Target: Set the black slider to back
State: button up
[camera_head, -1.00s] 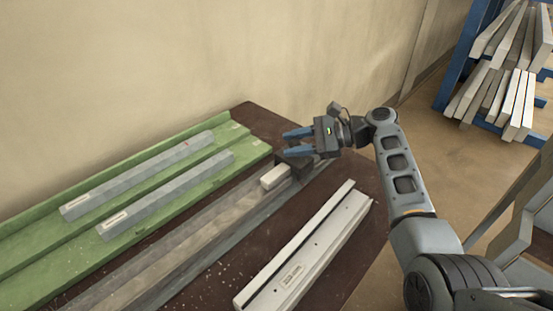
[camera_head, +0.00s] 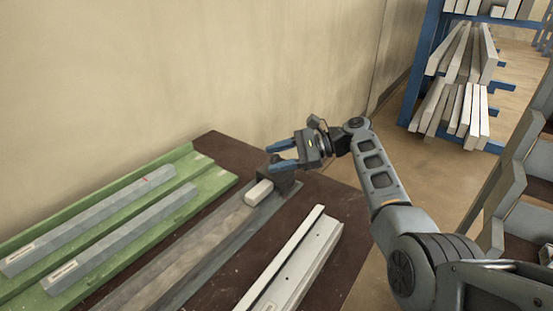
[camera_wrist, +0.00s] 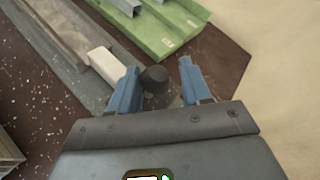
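The black slider (camera_head: 286,182) is a dark block at the far right end of the grey rail, just behind a small white block (camera_head: 258,192). In the wrist view its round dark knob (camera_wrist: 154,79) shows between my fingers, nearer the left finger. My gripper (camera_head: 270,157) has two blue fingers spread apart and holds nothing. It is over the slider, with its fingers pointing left in the head view; they also show in the wrist view (camera_wrist: 159,68). I cannot tell whether a finger touches the knob. The gripper partly hides the slider.
The grey rail (camera_head: 205,240) runs along the dark brown bench (camera_head: 222,147). A green tray (camera_head: 215,183) with two grey profiles lies to the left, close to the wall. A white profile (camera_head: 290,262) lies to the right. A blue rack (camera_head: 425,60) of profiles stands behind.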

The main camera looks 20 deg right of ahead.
jog(key=shift+o, duration=0.8)
jog(key=shift+a, duration=0.15)
jog(key=shift+s, duration=0.1)
jog(key=v, duration=0.8)
